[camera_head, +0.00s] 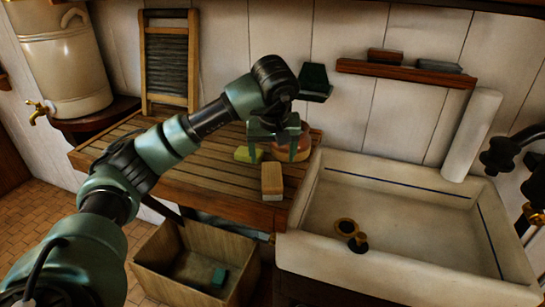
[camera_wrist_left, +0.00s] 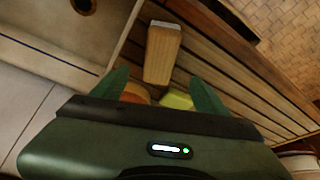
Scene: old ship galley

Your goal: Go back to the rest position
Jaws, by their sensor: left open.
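My left gripper (camera_head: 272,150) is open above the slatted wooden drainboard (camera_head: 205,180), with its fingers pointing down. In the left wrist view its two fingers (camera_wrist_left: 160,84) are spread apart with nothing held between them. A yellow sponge (camera_head: 243,155) and a round orange-brown thing (camera_head: 303,143) lie under and behind the fingers, partly hidden. They also show low between the fingers in the wrist view, as yellow (camera_wrist_left: 177,100) and orange (camera_wrist_left: 136,92) patches. A pale wooden block (camera_head: 272,180) lies in front of them near the board's edge. My right gripper is not in view.
A white sink (camera_head: 400,215) with brass fittings stands to the right, with a dark tap (camera_head: 502,155) beyond. A wooden crate (camera_head: 160,270) holding a teal block (camera_head: 219,277) is below. A washboard (camera_head: 168,60) and a wall shelf (camera_head: 400,72) are behind.

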